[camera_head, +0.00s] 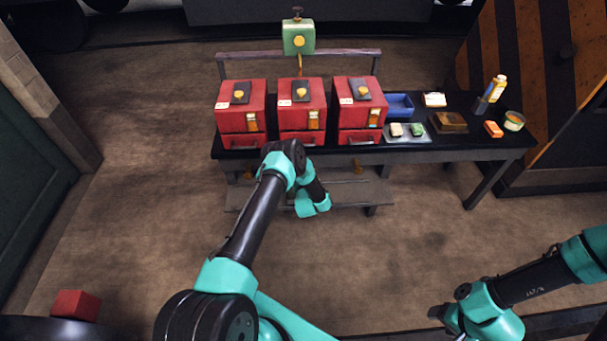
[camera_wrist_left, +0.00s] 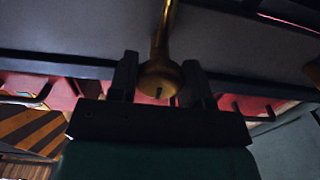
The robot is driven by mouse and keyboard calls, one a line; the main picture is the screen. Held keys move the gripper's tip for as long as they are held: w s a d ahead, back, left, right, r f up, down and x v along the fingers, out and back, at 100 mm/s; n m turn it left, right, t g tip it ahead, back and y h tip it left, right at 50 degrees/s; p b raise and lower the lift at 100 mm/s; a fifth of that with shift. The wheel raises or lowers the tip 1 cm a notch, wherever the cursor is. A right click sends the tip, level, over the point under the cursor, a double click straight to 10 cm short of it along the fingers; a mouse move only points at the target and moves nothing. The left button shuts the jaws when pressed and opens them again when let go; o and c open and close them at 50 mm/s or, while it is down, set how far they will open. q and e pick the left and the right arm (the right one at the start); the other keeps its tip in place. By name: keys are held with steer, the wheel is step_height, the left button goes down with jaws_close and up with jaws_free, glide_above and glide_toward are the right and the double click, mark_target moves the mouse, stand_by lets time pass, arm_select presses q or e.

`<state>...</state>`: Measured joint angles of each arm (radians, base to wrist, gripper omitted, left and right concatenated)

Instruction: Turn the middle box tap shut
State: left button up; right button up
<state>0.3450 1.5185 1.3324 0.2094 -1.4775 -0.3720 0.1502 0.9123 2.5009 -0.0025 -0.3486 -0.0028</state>
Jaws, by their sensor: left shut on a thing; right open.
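Three red boxes stand side by side on the black bench; the middle box (camera_head: 301,95) has a yellow knob on top. My left arm reaches in below the middle box and hides its tap in the head view. In the left wrist view, the brass tap (camera_wrist_left: 160,82) has a rounded end and a stem running up. My left gripper (camera_wrist_left: 160,74) is shut on it, one dark finger on each side. The tap's exact angle cannot be told. My right gripper (camera_head: 440,313) is open and empty at the lower right, far from the bench.
Brass taps show below the left box (camera_head: 247,175) and right box (camera_head: 357,168). A blue tray (camera_head: 400,105), a bottle (camera_head: 497,88) and small items stand on the bench's right. A green box (camera_head: 298,38) stands behind. The floor between my arms is clear.

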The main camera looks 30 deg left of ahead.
arm_select(q)
steer(key=o, duration=0.9)
steer(key=shift+s+d, duration=0.1)
steer(key=v, duration=1.7)
steer(key=shift+s, duration=0.1)
